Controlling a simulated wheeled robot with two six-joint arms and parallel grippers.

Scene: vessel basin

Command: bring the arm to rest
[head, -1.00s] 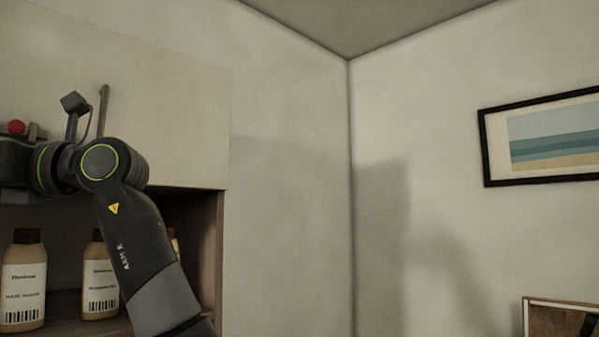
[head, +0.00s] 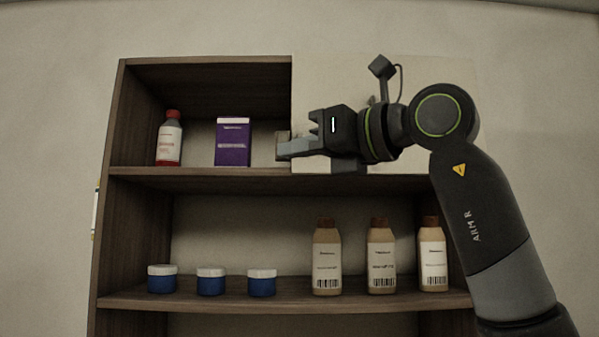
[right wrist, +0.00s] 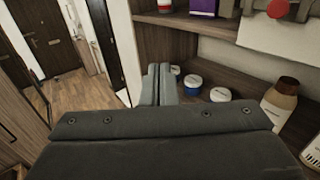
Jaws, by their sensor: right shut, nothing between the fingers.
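My right arm (head: 490,215) reaches up from the lower right in the head view, in front of the shelf unit. My right gripper (head: 285,148) points left in front of the upper shelf, beside a purple box (head: 233,142). Its fingers are together and empty; the closed fingers also show in the right wrist view (right wrist: 157,84). My left gripper is in neither current view.
A cream panel (head: 330,80) covers the upper right of the shelf unit (head: 112,220). A red knob (right wrist: 277,8) shows in the wrist view. A red-capped bottle (head: 169,140) stands above; blue jars (head: 211,282) and brown-capped bottles (head: 327,260) stand below.

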